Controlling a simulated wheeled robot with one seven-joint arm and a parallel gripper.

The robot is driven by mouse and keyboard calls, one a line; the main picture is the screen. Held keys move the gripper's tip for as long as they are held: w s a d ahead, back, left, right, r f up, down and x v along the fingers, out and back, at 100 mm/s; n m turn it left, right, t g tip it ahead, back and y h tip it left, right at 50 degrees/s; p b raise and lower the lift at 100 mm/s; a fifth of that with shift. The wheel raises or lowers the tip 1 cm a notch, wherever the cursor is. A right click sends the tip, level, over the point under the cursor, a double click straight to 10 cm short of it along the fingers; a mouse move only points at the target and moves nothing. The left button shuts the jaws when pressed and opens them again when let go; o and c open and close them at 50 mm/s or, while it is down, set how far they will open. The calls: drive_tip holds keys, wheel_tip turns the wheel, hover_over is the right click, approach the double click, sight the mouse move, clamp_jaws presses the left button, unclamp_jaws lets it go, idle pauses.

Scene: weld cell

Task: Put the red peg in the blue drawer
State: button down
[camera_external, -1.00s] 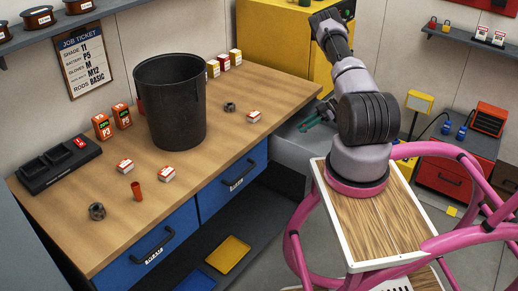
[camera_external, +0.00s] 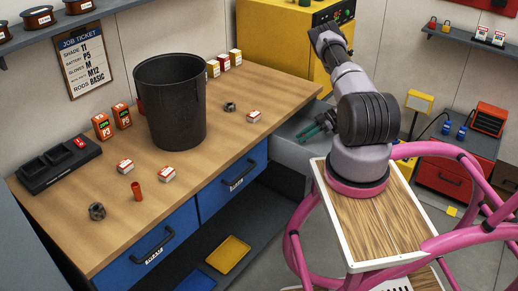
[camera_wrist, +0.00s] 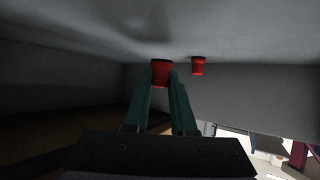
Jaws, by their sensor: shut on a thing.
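My gripper (camera_external: 310,134) is low over an open grey drawer (camera_external: 290,153) at the right end of the workbench. In the wrist view its teal fingers (camera_wrist: 161,85) are shut on a red peg (camera_wrist: 161,71). A second red peg (camera_wrist: 198,66) is just to the right, apart from the fingers. Another orange-red peg (camera_external: 137,191) stands upright on the bench top near its front edge. Two blue drawers sit under the bench, the left one (camera_external: 172,238) and the right one (camera_external: 245,172); both look shut. The held peg is too small to make out in the external view.
A yellow tray (camera_external: 228,253) lies on the low shelf below. A yellow cabinet (camera_external: 280,45) stands behind the grey drawer.

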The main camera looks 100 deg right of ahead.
drive_tip(key=shift+a+f, duration=0.1)
drive_tip(key=shift+f, duration=0.1)
drive_tip(key=c, duration=0.7)
unclamp_jaws()
drive_tip(key=shift+a, duration=0.1)
drive_tip(key=shift+c, duration=0.2)
drive_tip(key=shift+r, duration=0.2)
drive_tip(key=v, duration=0.4)
drive_tip(key=shift+r, duration=0.4)
